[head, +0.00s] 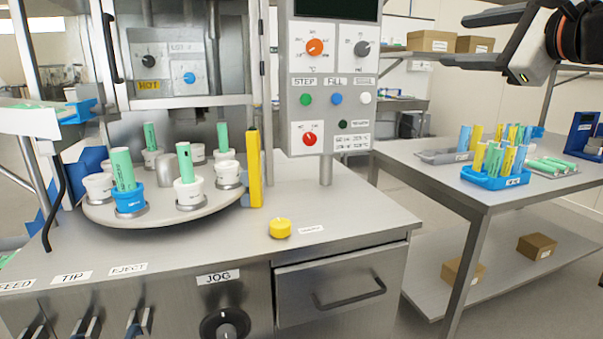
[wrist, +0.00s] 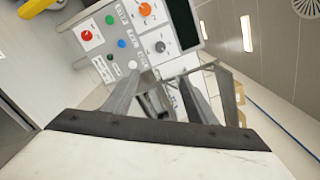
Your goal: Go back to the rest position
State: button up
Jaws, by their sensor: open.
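My gripper (head: 478,41) is at the upper right of the head view, raised above the right-hand table. Its two grey fingers point left and are apart, with nothing between them. In the wrist view my gripper (wrist: 160,95) shows its two fingers spread, also empty. The control panel (head: 331,85) with its knobs and buttons stands to the left of the gripper in the head view. The panel also shows beyond the fingers in the wrist view (wrist: 150,25), tilted.
A rotary table (head: 160,214) carries white cups, a blue cup and green tubes. A yellow knob (head: 280,228) sits on the steel counter (head: 350,220). On the right table (head: 420,172), a blue rack (head: 495,178) holds several coloured tubes. Cardboard boxes (head: 428,41) stand on a shelf behind.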

jog(key=s+a+f+n+g+h, duration=0.1)
jog(key=s+a+f+n+g, duration=0.3)
jog(key=f, duration=0.9)
jog(key=s+d+f+n+g, duration=0.1)
jog(key=f+n+g, duration=0.3)
jog(key=f, duration=0.9)
jog(key=s+d+f+n+g+h, duration=0.1)
jog(key=s+f+n, duration=0.3)
jog(key=f, duration=0.4)
jog(key=s+d+f+n+g+h, duration=0.1)
jog(key=s+f+n, duration=0.3)
jog(key=f, duration=0.5)
jog(key=s+d+f+n+g+h, duration=0.2)
jog(key=s+f+n, duration=0.2)
jog(key=f, duration=0.4)
jog(key=shift+f+n+h, duration=0.25)
jog(key=shift+n+h, duration=0.05)
